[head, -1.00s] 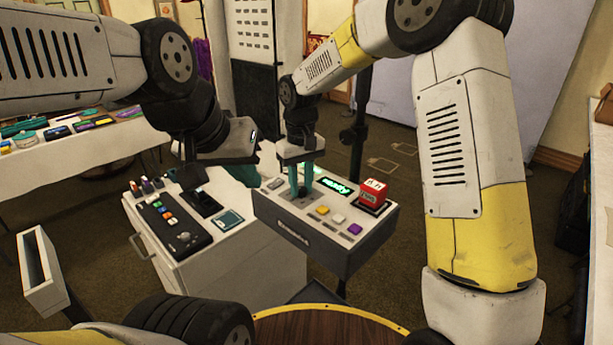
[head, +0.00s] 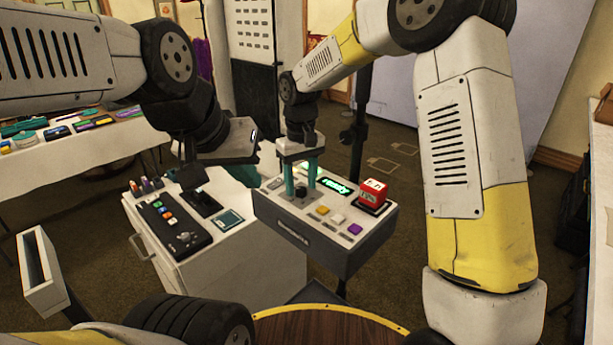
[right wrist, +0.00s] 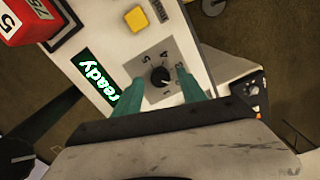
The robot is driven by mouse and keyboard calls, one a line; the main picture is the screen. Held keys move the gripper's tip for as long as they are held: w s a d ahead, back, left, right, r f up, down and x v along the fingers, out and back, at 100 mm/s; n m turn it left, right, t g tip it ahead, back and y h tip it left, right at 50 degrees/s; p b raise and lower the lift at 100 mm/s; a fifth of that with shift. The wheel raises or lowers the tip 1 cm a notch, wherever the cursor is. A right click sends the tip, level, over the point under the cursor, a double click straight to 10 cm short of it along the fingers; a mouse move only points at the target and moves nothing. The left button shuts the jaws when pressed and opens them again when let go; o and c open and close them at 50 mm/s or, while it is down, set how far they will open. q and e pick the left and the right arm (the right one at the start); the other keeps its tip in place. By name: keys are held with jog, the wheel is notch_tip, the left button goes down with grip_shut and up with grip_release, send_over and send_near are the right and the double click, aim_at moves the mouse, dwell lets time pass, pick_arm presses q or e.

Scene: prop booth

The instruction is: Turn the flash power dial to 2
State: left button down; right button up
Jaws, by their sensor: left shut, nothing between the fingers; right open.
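The dial (head: 301,191) is a small black knob on the top of a grey and white console (head: 350,252). In the right wrist view the dial (right wrist: 160,76) sits on a grey square plate with small marks around it. My left gripper (head: 195,182) is shut and empty above the white cabinet, left of the console.
The console also carries a lit green "ready" display (head: 337,187), a red block (head: 373,193) and yellow, white and purple buttons. A black control panel (head: 172,224) lies on the white cabinet (head: 232,262). A round wooden table (head: 325,328) is at the front.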

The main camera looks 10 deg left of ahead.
aim_at(301, 188)
notch_tip(301, 188, up, 7)
jog(key=shift+r, duration=0.1)
dwell(0.4)
jog(key=s+d+r+m+t+y, duration=0.1)
jog(key=s+d+r+m+t, duration=0.1)
jog(key=s+d+r, duration=0.45)
jog(key=s+d+r+m+t+y, duration=0.1)
jog(key=s+d+r+m+t, duration=0.15)
jog(key=s+d, duration=0.7)
jog(key=s+d+f+m+t, duration=0.1)
jog(key=s+d+m, duration=0.1)
jog(key=s+d, duration=0.3)
jog(key=shift+s+d+t, duration=0.3)
jog(key=shift+d+t, duration=0.05)
jog(key=shift+d, duration=0.3)
